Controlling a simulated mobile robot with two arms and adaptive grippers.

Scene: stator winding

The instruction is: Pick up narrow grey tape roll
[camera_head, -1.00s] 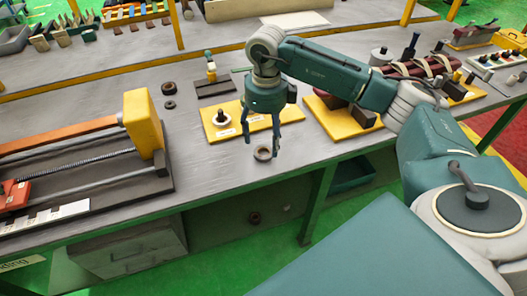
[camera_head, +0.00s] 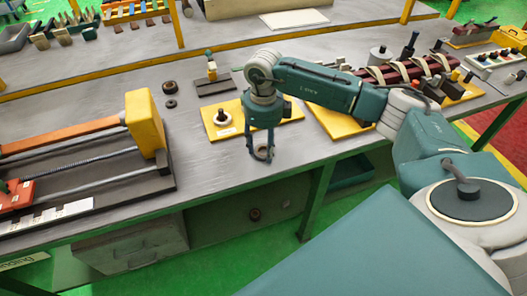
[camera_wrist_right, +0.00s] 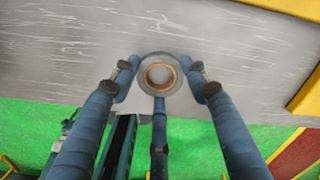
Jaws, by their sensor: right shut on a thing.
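The narrow grey tape roll (camera_head: 262,152) lies near the front edge of the bench, between the fingers of my right gripper (camera_head: 260,150). In the right wrist view the roll (camera_wrist_right: 160,76) is a grey ring with a tan inner core, and the fingers of my right gripper (camera_wrist_right: 160,88) close around its outside. The fingers are shut on the roll. I cannot tell whether it is clear of the bench top. My left gripper is not in view.
A yellow board (camera_head: 282,112) with a round part on it lies just behind my right gripper. Two dark rings (camera_head: 170,86) lie further back left. A winding machine with a yellow end block (camera_head: 144,122) stands at the left. The bench's front edge is close to the roll.

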